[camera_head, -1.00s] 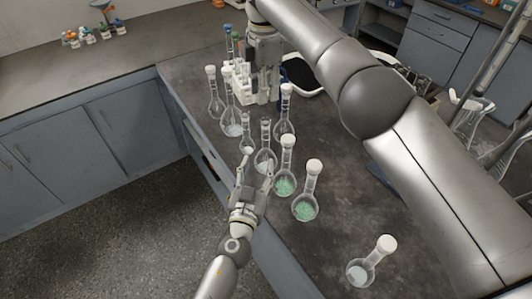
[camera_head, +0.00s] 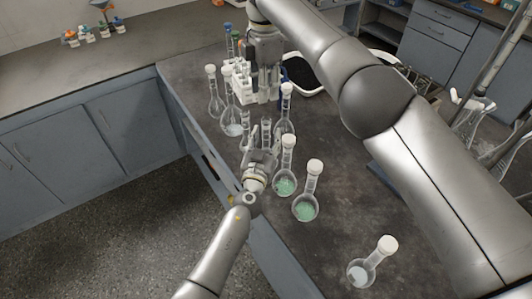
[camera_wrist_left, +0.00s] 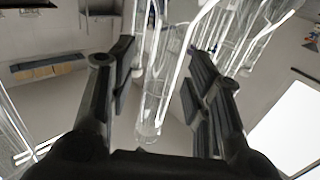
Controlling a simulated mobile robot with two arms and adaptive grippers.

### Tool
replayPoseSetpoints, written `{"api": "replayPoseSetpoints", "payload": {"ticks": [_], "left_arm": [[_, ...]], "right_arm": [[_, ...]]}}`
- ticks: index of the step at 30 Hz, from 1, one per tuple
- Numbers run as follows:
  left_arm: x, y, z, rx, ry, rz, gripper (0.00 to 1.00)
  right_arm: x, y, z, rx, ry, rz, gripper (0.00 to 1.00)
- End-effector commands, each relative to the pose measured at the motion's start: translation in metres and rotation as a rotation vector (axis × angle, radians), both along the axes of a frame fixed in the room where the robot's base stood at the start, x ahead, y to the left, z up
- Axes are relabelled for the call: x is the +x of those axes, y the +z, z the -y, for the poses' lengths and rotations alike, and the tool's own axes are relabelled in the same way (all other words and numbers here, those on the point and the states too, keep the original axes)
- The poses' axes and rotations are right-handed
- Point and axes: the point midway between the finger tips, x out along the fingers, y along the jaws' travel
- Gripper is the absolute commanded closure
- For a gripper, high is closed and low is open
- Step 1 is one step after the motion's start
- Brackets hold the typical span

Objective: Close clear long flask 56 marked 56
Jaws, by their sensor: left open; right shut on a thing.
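Several clear long-necked flasks stand on the dark bench; no number is legible. Two slim glass necks without white caps show near my left gripper: a nearer one (camera_head: 266,126) and one to its left (camera_head: 245,122). My left gripper (camera_head: 264,145) is open at the nearer neck, hiding the flask's body. In the left wrist view a clear glass neck (camera_wrist_left: 153,118) stands between the open fingers (camera_wrist_left: 165,95); contact is not clear. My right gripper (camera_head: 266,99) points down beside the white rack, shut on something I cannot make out.
White-capped flasks stand close around: one behind right (camera_head: 286,117), two with green contents (camera_head: 286,184) and (camera_head: 306,206), two at the left (camera_head: 215,106) and (camera_head: 233,127). A white tube rack (camera_head: 241,88) stands behind. Another capped flask (camera_head: 363,272) is front right. The bench's middle right is clear.

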Motion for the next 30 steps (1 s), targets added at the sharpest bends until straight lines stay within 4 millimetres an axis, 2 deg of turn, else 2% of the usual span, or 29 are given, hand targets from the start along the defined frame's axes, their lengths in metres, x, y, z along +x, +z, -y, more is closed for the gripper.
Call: {"api": "replayPoseSetpoints", "payload": {"ticks": [5, 15, 16, 23, 30], "left_arm": [[0.000, 0.000, 0.000, 0.000, 0.000, 0.000, 0.54], [0.000, 0.000, 0.000, 0.000, 0.000, 0.000, 0.98], [0.000, 0.000, 0.000, 0.000, 0.000, 0.000, 1.00], [0.000, 0.000, 0.000, 0.000, 0.000, 0.000, 1.00], [0.000, 0.000, 0.000, 0.000, 0.000, 0.000, 1.00]], "right_arm": [[0.000, 0.000, 0.000, 0.000, 0.000, 0.000, 0.82], [0.000, 0.000, 0.000, 0.000, 0.000, 0.000, 0.82], [0.000, 0.000, 0.000, 0.000, 0.000, 0.000, 0.82], [0.000, -0.001, 0.000, 0.000, 0.000, 0.000, 0.82], [-0.001, -0.034, 0.000, -0.001, 0.000, -0.004, 0.82]]}}
